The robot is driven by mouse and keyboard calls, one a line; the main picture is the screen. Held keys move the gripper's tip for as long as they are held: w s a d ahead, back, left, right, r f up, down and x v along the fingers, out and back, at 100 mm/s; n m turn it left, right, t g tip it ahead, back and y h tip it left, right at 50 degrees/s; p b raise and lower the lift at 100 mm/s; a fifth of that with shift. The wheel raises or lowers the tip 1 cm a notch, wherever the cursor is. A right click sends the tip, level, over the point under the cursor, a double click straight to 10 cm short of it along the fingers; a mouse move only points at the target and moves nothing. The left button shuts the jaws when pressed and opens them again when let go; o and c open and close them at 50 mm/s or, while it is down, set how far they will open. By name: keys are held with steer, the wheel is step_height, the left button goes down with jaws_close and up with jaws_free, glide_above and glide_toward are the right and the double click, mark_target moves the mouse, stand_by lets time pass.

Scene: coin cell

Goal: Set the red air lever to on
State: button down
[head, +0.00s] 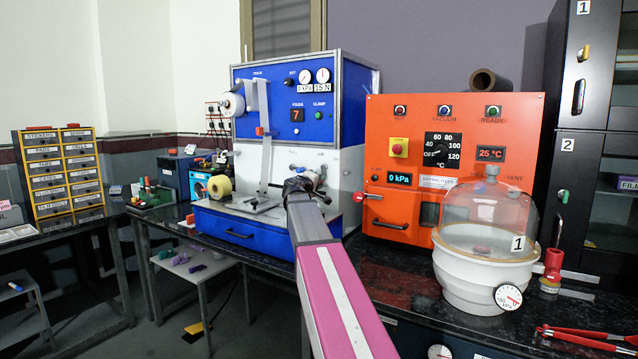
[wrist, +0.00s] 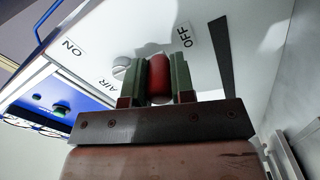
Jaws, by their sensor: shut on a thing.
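In the wrist view the red air lever (wrist: 158,66) sits between the two green-padded fingers of my gripper (wrist: 158,80), which is shut on it. The lever is beside the round grey pivot (wrist: 121,69), on the side of the OFF label (wrist: 184,37). The ON label (wrist: 73,48) is at the upper left, and the AIR label (wrist: 108,86) is below the pivot. In the head view my gripper (head: 304,182) is at the white right part of the blue machine (head: 285,95). The lever cannot be made out there.
An orange oven (head: 400,215) stands to the right of the blue machine, with a glass-domed white vessel (head: 465,275) in front. A yellow roll (head: 220,187) is at the machine's left. A black wedge-shaped strip (wrist: 221,60) shows right of OFF in the wrist view.

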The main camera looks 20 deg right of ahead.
steer(key=shift+s, duration=0.1)
steer(key=n, duration=0.2)
steer(key=s+d+n, duration=0.1)
steer(key=n, duration=0.1)
steer(key=shift+s+d+r+n, duration=0.1)
steer(key=shift+s+r+n, duration=0.1)
steer(key=shift+n, duration=0.2)
steer(key=n, duration=0.2)
steer(key=s+d+r+n, duration=0.1)
steer(key=n, duration=0.1)
steer(key=shift+s, duration=0.15)
steer(key=n, duration=0.1)
steer(key=r+n, duration=0.1)
steer(key=n, duration=0.3)
steer(key=shift+s+d+r, duration=0.35)
steer(key=shift+s, duration=0.05)
steer(key=shift+s+d+r+n, duration=0.1)
steer(key=shift+r+n, duration=0.35)
steer(key=shift+n, duration=0.6)
steer(key=shift+s+r+n, duration=0.1)
steer(key=shift+r+n, duration=0.3)
steer(key=shift+n, duration=0.65)
steer(key=c, duration=1)
jaws_free()
steer(key=shift+o, duration=0.2)
steer(key=v, duration=1)
steer(key=shift+s+a, duration=0.25)
steer(key=shift+a, duration=0.05)
